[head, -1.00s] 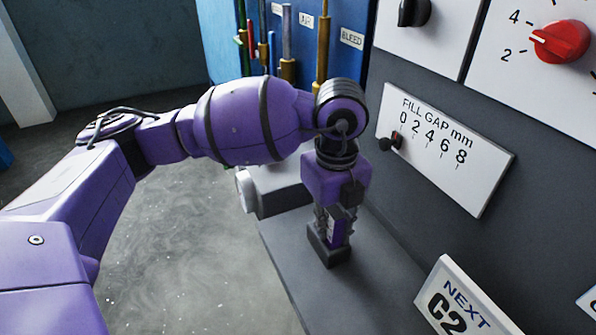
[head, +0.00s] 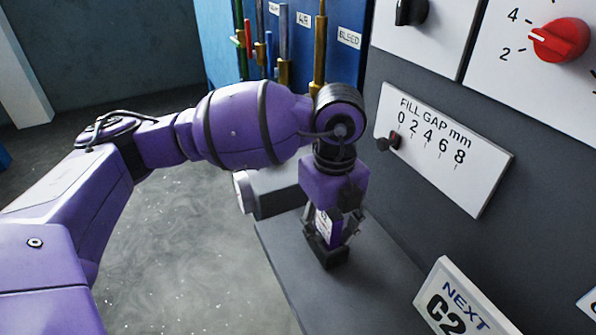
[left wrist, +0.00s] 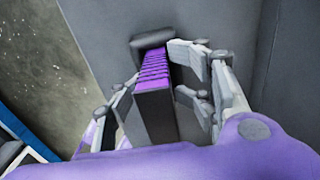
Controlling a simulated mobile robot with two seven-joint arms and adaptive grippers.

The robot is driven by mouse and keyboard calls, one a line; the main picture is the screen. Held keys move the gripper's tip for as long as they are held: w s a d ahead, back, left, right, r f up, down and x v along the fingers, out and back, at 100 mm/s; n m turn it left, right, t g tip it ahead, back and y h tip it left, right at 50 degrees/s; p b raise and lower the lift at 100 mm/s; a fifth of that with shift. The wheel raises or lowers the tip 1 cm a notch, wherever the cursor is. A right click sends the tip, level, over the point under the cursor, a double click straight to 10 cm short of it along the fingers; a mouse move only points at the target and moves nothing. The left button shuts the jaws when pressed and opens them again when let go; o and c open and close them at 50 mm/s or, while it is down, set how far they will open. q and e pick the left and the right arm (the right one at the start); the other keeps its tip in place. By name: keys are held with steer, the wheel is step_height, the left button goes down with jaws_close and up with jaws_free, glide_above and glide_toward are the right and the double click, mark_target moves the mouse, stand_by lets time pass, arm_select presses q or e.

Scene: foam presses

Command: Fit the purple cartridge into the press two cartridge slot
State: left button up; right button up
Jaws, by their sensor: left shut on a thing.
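The purple cartridge (head: 325,226) has a white label and stands about upright, its foot at a small black socket (head: 330,258) on the grey ledge. I cannot tell how deep it sits. In the left wrist view the cartridge (left wrist: 154,85) is a dark block with purple ribs, with a dark raised part (left wrist: 150,42) beyond its far end. My left gripper (head: 333,238) points down over the ledge and is shut on the cartridge, a finger on either side. My right gripper is not in view.
The grey ledge (head: 370,275) runs along the dark machine wall, with a grey box (head: 278,190) behind the gripper. A FILL GAP scale (head: 440,150) is on the wall, and a NEXT C2 sign (head: 462,310) stands at front right. Coloured pipes (head: 285,45) stand behind.

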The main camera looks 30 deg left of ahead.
arm_select(q)
steer(key=shift+s+f, duration=0.15)
steer(key=r, duration=1.3)
steer(key=shift+w+r+p, duration=0.2)
steer(key=shift+r+p, duration=0.05)
steer(key=shift+p, duration=0.15)
